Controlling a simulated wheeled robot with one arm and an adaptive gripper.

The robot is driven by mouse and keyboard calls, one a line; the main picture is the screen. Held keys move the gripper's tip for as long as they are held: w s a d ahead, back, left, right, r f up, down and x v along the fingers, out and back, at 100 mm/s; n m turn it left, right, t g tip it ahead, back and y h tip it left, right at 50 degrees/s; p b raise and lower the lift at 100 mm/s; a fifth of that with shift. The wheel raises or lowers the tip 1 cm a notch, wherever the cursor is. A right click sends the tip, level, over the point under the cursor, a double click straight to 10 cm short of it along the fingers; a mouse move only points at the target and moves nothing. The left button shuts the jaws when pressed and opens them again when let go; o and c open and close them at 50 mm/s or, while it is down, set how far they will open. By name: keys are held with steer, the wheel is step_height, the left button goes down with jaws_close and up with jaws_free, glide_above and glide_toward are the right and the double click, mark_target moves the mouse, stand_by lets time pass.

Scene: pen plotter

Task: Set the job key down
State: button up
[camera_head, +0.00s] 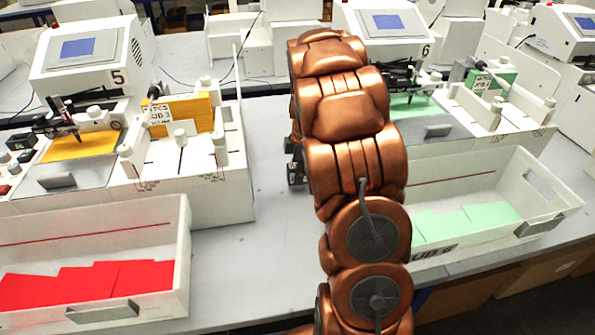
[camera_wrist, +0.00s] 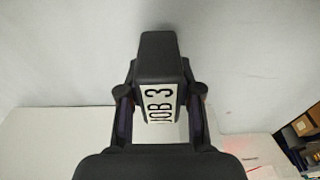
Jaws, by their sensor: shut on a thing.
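The job key is a dark block (camera_wrist: 158,55) with a white "JOB 3" label (camera_wrist: 160,102), in the middle of the wrist view. My gripper (camera_wrist: 160,112) has one finger on each side of it and is shut on it. In the head view only a dark bit of my gripper (camera_head: 295,165) shows at the left of my copper arm; the key is hidden there. The wrist view shows a pale, plain surface beyond the key; I cannot tell whether the key touches it.
Plotter 5 (camera_head: 100,60) stands at left with yellow sheets (camera_head: 185,112), plotter 6 (camera_head: 385,25) at right with green ones. A white bin with red sheets (camera_head: 90,283) and another with green sheets (camera_head: 465,222) stand in front. Bare grey table (camera_head: 265,230) lies between them.

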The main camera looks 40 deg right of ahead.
steer(key=shift+f, duration=0.1)
steer(key=o, duration=0.6)
steer(key=shift+f, duration=0.1)
steer(key=o, duration=0.5)
steer(key=r, duration=0.4)
steer(key=d+r+b, duration=0.1)
steer(key=r, duration=0.3)
steer(key=r+b, duration=0.1)
steer(key=r, duration=0.3)
steer(key=shift+s+d+r, duration=0.15)
steer(key=shift+s+r, duration=0.05)
steer(key=shift+s, duration=0.1)
steer(key=s+a+r+m, duration=0.25)
steer(key=s+a, duration=0.25)
steer(key=a, duration=0.5)
steer(key=s+a+f+m, duration=0.1)
steer(key=s+a+m, duration=0.2)
steer(key=s+a, duration=0.2)
steer(key=s+a+f+m+g, duration=0.1)
steer(key=s+a+m, duration=0.3)
steer(key=s, duration=0.8)
steer(key=s+a+f+m+g+h, duration=0.1)
steer(key=s+a+f+m, duration=0.2)
steer(key=s+a, duration=0.3)
steer(key=s, duration=0.3)
steer(key=shift+a+f, duration=0.2)
steer(key=shift+a, duration=0.05)
